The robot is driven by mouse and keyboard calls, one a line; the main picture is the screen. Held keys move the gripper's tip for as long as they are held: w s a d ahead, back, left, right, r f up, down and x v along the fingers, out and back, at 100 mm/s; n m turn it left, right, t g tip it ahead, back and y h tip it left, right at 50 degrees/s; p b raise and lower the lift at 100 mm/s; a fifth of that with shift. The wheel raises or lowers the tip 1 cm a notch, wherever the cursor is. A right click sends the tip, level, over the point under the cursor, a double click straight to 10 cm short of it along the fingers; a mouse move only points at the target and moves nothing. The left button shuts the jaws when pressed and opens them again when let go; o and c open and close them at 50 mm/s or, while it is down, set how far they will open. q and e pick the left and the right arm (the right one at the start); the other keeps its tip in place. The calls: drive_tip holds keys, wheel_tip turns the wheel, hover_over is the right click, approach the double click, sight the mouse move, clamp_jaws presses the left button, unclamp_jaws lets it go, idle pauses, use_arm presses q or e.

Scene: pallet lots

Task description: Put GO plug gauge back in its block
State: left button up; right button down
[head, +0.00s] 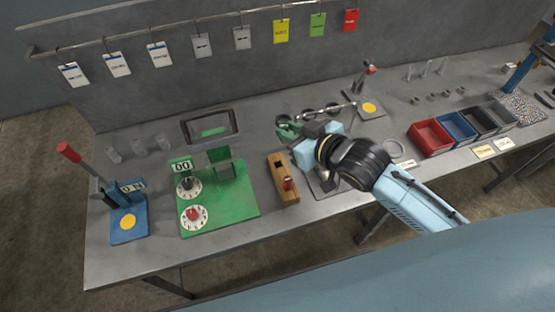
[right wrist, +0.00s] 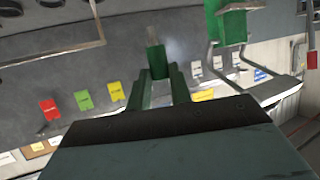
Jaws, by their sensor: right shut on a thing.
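The wooden gauge block (head: 275,172) lies on the grey bench in the head view, left of my right gripper. A red-topped gauge (head: 288,183) stands in its near part, and a dark spot shows toward its far end. My right gripper (head: 288,131) is above the bench, beyond and slightly right of the block. In the right wrist view, its green fingers (right wrist: 161,86) are shut on the GO plug gauge (right wrist: 157,60), which shows a green body and a grey metal end. The gauge is apart from the block. My left gripper is out of view.
Left of the block is a green fixture board (head: 235,203) with dials. A blue lever stand (head: 127,222) is farther left. A grey tray (head: 210,125) lies behind the board. Red, blue and dark bins (head: 430,138) stand right of my arm. Coloured tags hang along the back wall.

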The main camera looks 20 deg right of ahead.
drive_tip(key=shift+w+a+f+n+g+y+p, duration=0.2)
drive_tip(key=shift+w+f+n+g+y+p, duration=0.1)
drive_tip(key=shift+n+y+p, duration=0.25)
drive_tip(key=shift+w+a+f+n+g+y+p, duration=0.15)
drive_tip(key=shift+w+f+n+g+y+p, duration=0.15)
drive_tip(key=shift+n+y+p, duration=0.25)
drive_tip(key=shift+f, duration=0.25)
wheel_tip(320, 180, down, 6)
drive_tip(key=shift+w+r+b, duration=0.1)
drive_tip(key=shift+r+b, duration=0.05)
drive_tip(key=shift+b, duration=0.4)
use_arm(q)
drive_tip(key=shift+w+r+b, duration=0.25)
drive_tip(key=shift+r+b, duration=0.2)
use_arm(e)
drive_tip(key=shift+d+f, duration=0.1)
drive_tip(key=shift+f, duration=1.9)
